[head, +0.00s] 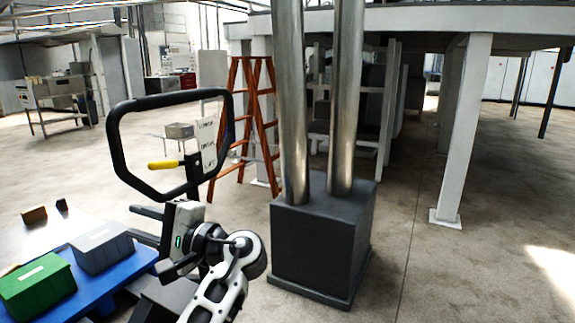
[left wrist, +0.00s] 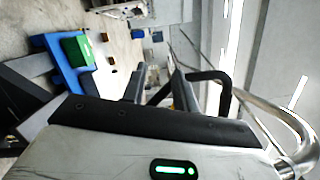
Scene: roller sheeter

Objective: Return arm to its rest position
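My left gripper (head: 134,222) is at the lower left of the head view, its two dark fingers pointing left with a gap between them. It is open and nothing shows between the fingers. The fingers also stand apart in the left wrist view (left wrist: 158,82). My left arm (head: 215,295) is bent, coming up from the bottom edge. A black loop handle (head: 113,145) with a yellow lever (head: 163,165) stands just above the gripper in the head view. I cannot tell whether they touch. My right gripper is not in view.
A blue platform (head: 92,291) at lower left carries a green bin (head: 40,288) and a grey bin (head: 103,248). A dark box with two metal columns (head: 322,240) stands right of my arm. An orange ladder (head: 232,130) is behind. Floor at right is open around a white post (head: 464,130).

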